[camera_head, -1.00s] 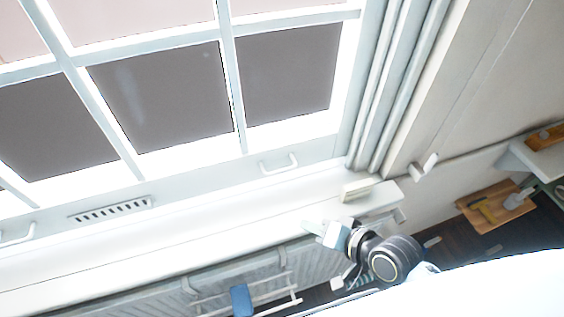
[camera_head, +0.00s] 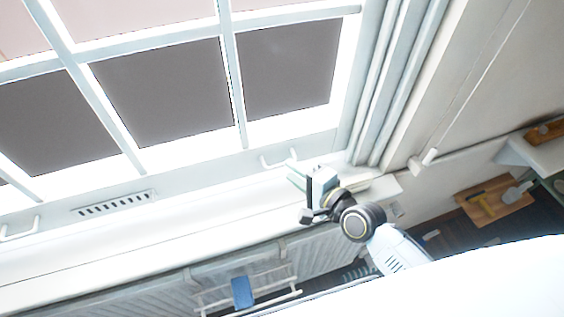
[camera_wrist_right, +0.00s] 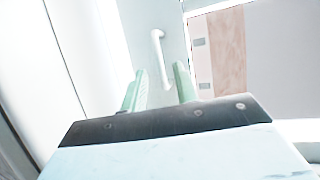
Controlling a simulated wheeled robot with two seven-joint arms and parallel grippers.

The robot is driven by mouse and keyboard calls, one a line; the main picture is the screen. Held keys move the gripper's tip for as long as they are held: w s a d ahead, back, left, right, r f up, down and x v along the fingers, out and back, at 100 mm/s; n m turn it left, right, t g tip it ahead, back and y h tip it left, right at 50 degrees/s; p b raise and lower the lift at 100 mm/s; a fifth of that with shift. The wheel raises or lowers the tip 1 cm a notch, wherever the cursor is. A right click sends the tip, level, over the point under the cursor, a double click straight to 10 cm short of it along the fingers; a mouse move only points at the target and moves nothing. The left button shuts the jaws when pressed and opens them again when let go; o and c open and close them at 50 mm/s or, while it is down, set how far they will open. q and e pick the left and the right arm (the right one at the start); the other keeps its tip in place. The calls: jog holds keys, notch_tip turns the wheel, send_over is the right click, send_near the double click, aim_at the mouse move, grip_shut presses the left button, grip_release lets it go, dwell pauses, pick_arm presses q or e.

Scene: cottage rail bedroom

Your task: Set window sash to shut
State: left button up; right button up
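The window sash (camera_head: 190,169) is a white-framed panel with several dark panes, seen tilted in the head view. Its bottom rail carries a white bar handle (camera_head: 279,160) on the right and another handle (camera_head: 20,231) on the left. My right gripper (camera_head: 299,177) is close below the right handle, above the white sill. In the right wrist view my right gripper (camera_wrist_right: 162,88) has its two pale green fingers apart, with the white handle (camera_wrist_right: 160,58) beyond and between the tips. Nothing is held. My left gripper is not in view.
The white sill (camera_head: 150,228) runs below the sash. Under it are a radiator (camera_head: 130,290) and a rack with a blue cloth (camera_head: 242,292). The white window jamb (camera_head: 385,90) stands to the right. A wooden board with tools (camera_head: 495,203) is at far right.

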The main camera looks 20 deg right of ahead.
aim_at(282, 165)
jog(key=x, duration=0.5)
grip_shut()
jog(key=shift+f, duration=0.15)
